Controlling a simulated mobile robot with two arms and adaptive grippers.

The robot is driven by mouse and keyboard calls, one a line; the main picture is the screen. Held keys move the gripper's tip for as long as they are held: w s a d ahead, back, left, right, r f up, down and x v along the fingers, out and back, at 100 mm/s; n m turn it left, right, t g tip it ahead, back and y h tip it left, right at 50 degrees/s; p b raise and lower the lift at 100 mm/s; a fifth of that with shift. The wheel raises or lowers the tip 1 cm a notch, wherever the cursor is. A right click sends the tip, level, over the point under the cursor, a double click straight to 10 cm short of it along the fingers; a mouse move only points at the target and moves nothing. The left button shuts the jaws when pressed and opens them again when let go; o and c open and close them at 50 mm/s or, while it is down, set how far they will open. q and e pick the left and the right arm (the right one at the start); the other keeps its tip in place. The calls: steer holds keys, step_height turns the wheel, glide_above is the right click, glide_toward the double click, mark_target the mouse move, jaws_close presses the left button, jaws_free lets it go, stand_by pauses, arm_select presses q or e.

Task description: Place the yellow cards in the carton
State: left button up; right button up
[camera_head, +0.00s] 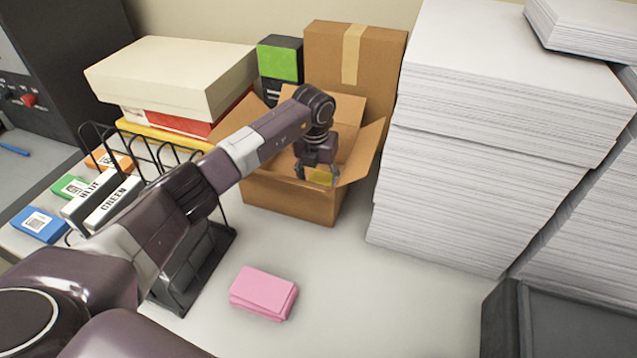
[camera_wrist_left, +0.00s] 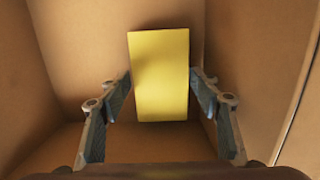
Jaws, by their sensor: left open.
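The open carton (camera_head: 290,203) stands on the table in the middle of the head view, flaps spread. My left gripper (camera_head: 318,172) reaches down into it near its right front side. In the left wrist view the yellow cards (camera_wrist_left: 160,95) form an upright-looking block between the two open fingers (camera_wrist_left: 160,78), with brown carton walls (camera_wrist_left: 60,60) around. The fingertips are close beside the cards' edges; I cannot tell whether they touch. My right gripper is not in view.
Pink cards (camera_head: 263,290) lie on the clear table in front. A black wire rack (camera_head: 205,262) with labels stands left, beside blue (camera_head: 38,225), green and orange packs. Tall paper stacks (camera_head: 480,160) stand right of the carton. A closed box (camera_head: 385,60) is behind it.

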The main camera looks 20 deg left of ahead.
arm_select(q)
steer(key=shift+r, duration=0.4)
step_height(320, 180, up, 11)
steer(key=s+b, duration=0.1)
steer(key=b, duration=0.2)
steer(key=shift+s+r, duration=0.2)
